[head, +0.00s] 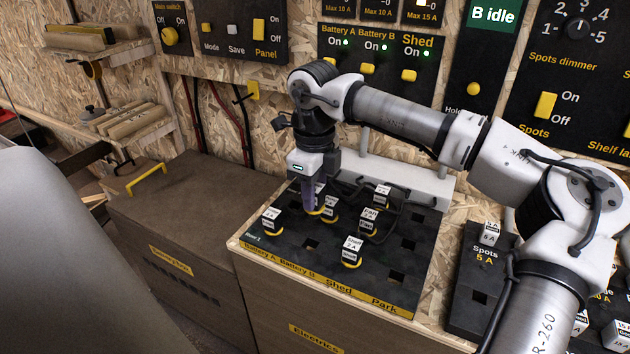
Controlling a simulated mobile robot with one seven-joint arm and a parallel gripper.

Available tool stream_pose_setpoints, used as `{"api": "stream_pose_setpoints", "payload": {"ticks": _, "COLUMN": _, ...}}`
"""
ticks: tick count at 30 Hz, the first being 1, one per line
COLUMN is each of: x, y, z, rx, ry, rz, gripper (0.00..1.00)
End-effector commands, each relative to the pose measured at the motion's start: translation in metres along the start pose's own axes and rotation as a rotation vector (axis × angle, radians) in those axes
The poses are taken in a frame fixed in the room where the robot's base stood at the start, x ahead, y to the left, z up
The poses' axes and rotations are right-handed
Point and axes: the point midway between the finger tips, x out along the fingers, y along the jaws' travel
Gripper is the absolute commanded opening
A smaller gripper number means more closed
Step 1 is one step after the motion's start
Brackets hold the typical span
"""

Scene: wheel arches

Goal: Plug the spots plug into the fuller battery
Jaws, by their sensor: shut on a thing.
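My gripper (314,207) points down over the left part of the black socket board (320,279). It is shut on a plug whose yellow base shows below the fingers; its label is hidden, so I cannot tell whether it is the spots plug. The board's front edge reads Battery A, Battery B, Shed and Park from left to right. A white-topped plug (271,216) stands at the left, over the Battery A end. Another plug (330,208) is just right of my fingers. I cannot tell whether the held plug touches the board. No battery charge level is readable.
A plug marked Shelf (352,247) stands near the front, a plug marked Fan (370,215) farther back. Dark cables lie behind them. A switch panel (390,55) for Battery A, Battery B and Shed is above. A display (493,15) reads "B idle". A Spots 5 A board (480,275) is at right.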

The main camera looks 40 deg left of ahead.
Motion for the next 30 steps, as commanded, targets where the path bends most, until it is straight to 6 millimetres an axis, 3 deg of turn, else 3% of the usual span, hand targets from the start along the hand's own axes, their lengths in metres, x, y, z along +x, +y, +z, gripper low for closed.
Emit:
{"api": "stream_pose_setpoints", "payload": {"ticks": 11, "x": 0.012, "y": 0.003, "z": -0.002, "rx": 0.001, "ry": 0.000, "rz": 0.003, "gripper": 0.07}}
{"api": "stream_pose_setpoints", "payload": {"ticks": 24, "x": 0.058, "y": 0.004, "z": -0.002, "rx": 0.000, "ry": 0.001, "rz": 0.003, "gripper": 0.07}}
{"api": "stream_pose_setpoints", "payload": {"ticks": 30, "x": 0.070, "y": 0.003, "z": -0.001, "rx": 0.001, "ry": 0.000, "rz": 0.002, "gripper": 0.07}}
